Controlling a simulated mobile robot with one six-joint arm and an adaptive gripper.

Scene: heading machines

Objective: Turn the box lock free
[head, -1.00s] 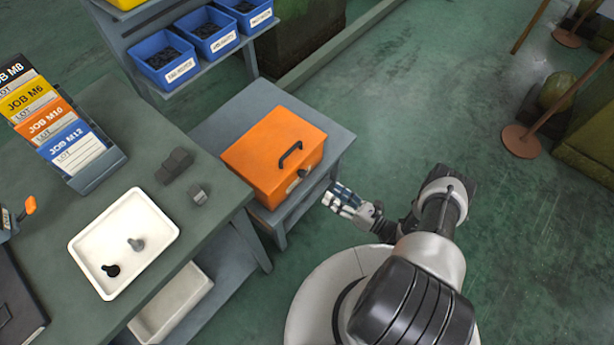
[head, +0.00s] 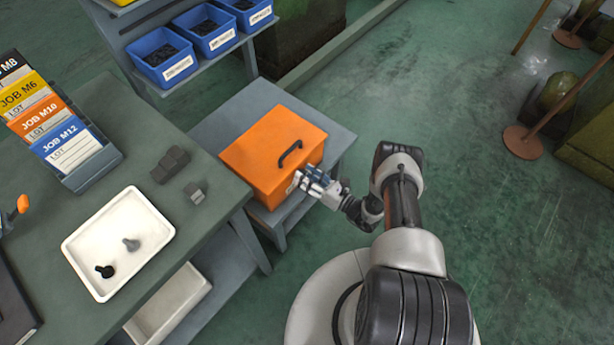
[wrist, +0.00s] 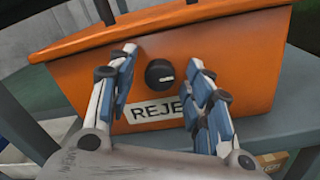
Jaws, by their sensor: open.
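The orange box (head: 265,150) stands on a small grey stand, with a black handle (head: 290,153) on its lid. In the wrist view the box front (wrist: 235,70) shows a round black lock knob (wrist: 159,73) with a pale mark on it, above a white label reading "REJE…" (wrist: 150,112), partly covered by a finger. My gripper (wrist: 163,80) is open, with one finger on each side of the knob and gaps between. In the head view my gripper (head: 312,180) is at the box's front face and hides the lock.
The grey stand (head: 335,125) has bare top around the box. A workbench (head: 215,215) on the left holds a white tray (head: 75,255) with two bolts, dark blocks and a rack of job cards. Blue bins (head: 205,35) stand behind. Floor on the right is open.

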